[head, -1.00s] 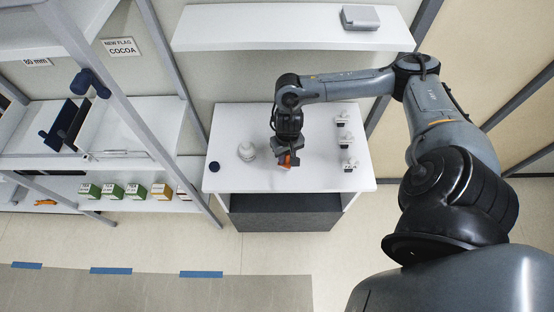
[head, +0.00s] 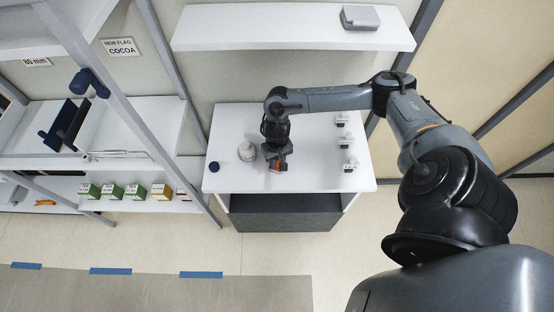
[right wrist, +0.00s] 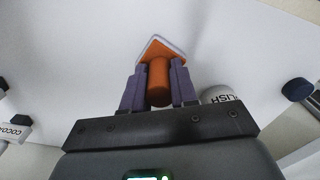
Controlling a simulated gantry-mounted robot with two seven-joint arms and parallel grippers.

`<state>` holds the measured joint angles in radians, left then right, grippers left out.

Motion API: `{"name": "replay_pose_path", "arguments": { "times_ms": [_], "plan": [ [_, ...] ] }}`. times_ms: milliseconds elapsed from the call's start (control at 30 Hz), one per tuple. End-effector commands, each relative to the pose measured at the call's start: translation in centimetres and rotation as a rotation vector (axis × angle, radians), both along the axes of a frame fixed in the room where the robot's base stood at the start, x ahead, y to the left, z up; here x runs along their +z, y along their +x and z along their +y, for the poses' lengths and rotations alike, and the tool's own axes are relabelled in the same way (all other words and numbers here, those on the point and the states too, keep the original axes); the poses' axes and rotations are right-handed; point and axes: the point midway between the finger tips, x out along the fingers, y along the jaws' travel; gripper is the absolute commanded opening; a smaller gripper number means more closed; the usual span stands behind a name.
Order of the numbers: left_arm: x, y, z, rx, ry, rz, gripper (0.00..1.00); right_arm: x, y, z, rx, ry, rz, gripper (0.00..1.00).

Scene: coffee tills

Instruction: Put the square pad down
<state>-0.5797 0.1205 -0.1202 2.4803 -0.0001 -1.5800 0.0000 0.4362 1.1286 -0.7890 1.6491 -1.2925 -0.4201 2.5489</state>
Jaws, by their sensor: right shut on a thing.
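The square pad (right wrist: 160,45) shows in the right wrist view as an orange square with a pale edge and an orange round handle. My right gripper (right wrist: 158,85) is shut on that handle, one finger on each side. In the head view the orange of the pad (head: 277,167) shows just below my right gripper (head: 276,158), over the front middle of the white counter (head: 320,178). I cannot tell whether the pad touches the counter. My left gripper is not in view.
A white round item (head: 247,151) stands close to the left of my right gripper. A dark blue knob (head: 214,167) is at the counter's left edge. Several small white labelled holders (head: 350,166) line the right side.

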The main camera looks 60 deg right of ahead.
Motion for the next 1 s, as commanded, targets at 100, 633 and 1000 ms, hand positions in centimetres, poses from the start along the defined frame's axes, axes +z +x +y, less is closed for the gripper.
{"name": "replay_pose_path", "arguments": {
  "times_ms": [100, 633, 1000],
  "plan": [
    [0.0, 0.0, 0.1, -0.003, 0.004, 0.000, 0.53, 0.0, 0.0, 0.0, 0.000, 0.000, 0.000, 0.00],
    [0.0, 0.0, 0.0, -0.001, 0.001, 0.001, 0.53, -0.2, 0.0, 0.0, 0.000, 0.000, 0.000, 0.53],
    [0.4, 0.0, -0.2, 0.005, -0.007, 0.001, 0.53, 3.9, 0.1, 0.0, 0.002, 0.000, -0.004, 0.53]
  ]
}}
